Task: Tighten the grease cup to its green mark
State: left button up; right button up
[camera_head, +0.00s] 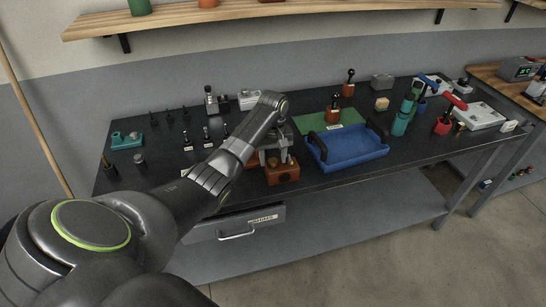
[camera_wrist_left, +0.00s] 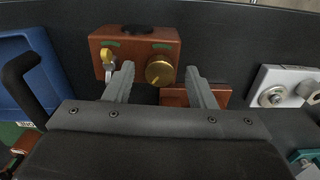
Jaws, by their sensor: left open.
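An orange-brown block (camera_wrist_left: 134,42) carries a round brass cap (camera_wrist_left: 159,71), which looks like the grease cup, on its near face. A green mark (camera_wrist_left: 162,45) lies just above the cap, and a second green mark sits on the left. A small yellow-and-silver fitting (camera_wrist_left: 107,58) is left of the cap. The block (camera_head: 283,176) shows at the bench's front in the head view. My left gripper (camera_wrist_left: 162,78) is open, with its fingers on either side of the cap and apart from it. The cap's turn relative to the mark cannot be read. My right gripper is not in view.
A blue tray (camera_head: 346,158) stands right of the block, with a black handle (camera_wrist_left: 24,82) near my left gripper. A reddish-brown piece (camera_wrist_left: 190,97) lies behind the right finger. A light-grey plate with round metal fittings (camera_wrist_left: 285,90) is farther right in the wrist view.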

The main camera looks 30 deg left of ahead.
pick_arm(q)
jog(key=shift+f, duration=0.2)
jog(key=c, duration=1)
jog(key=shift+r, duration=0.1)
